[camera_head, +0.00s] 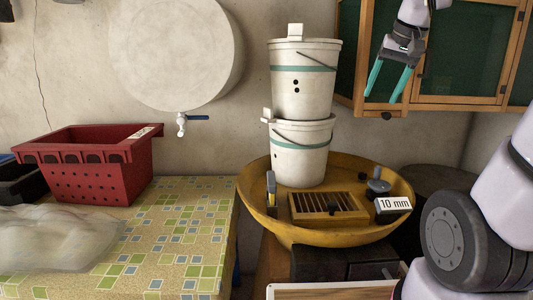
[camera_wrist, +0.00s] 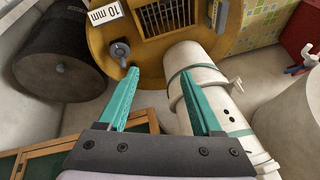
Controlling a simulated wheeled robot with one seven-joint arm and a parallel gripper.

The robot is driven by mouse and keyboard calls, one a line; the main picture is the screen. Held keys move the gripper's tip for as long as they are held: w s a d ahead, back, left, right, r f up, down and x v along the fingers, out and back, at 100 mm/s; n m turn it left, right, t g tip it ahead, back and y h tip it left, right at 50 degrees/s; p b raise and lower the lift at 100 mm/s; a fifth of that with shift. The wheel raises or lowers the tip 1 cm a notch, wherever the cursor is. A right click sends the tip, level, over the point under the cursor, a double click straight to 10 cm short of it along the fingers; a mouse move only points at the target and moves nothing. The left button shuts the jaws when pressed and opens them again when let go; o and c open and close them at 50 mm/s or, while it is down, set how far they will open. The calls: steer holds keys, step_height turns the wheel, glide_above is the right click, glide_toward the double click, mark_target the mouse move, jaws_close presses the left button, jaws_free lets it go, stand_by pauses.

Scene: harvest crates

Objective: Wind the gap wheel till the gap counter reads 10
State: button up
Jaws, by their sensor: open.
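The gap wheel (camera_head: 378,186) is a small grey wheel on the right side of the round yellow sorter pan. It also shows in the wrist view (camera_wrist: 120,49), with a dark knob on it. The gap counter (camera_head: 393,204) is a white plate just in front of the wheel and reads 10 mm. The same plate shows in the wrist view (camera_wrist: 104,13). My gripper (camera_head: 381,97) is open and empty, with teal fingers pointing down, well above the wheel. In the wrist view the gripper (camera_wrist: 160,72) has nothing between its fingers, and the wheel lies beyond the left fingertip.
The yellow pan (camera_head: 262,217) holds a slatted grid (camera_head: 325,206) and two stacked white buckets (camera_head: 303,85) left of the wheel. A wooden cabinet (camera_head: 462,99) is behind my gripper. A red crate (camera_head: 90,165) stands on the tiled-pattern table at left.

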steer(key=s+a+t+y, duration=0.1)
steer(key=s+a+t, duration=0.1)
steer(key=s, duration=0.9)
steer(key=shift+a+f+m, duration=0.3)
steer(key=shift+a+f, duration=0.1)
steer(key=shift+a, duration=0.35)
